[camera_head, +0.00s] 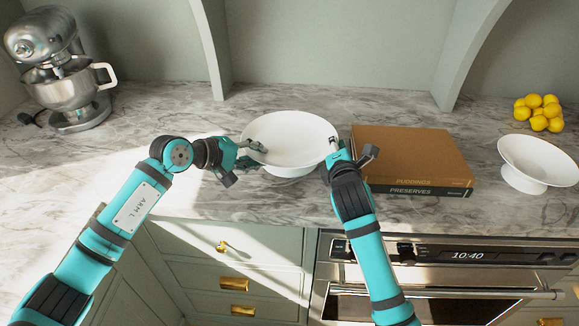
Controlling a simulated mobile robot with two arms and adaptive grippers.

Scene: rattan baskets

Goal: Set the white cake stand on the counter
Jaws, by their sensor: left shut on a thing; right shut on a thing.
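A white cake stand (290,138) with a wide shallow dish is over the marble counter (180,120), roughly level, in the middle of the head view. My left gripper (254,152) is shut on its left rim. My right gripper (334,148) is shut on its right rim. A short foot shows under the dish, close to the counter's front part. I cannot tell whether the foot touches the marble.
Two stacked books (412,154) lie just right of the stand. A second white footed dish (538,160) and yellow lemons (540,112) are further right. A metal stand mixer (62,75) stands at far left. An oven (450,265) and drawers (235,262) are below the counter edge.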

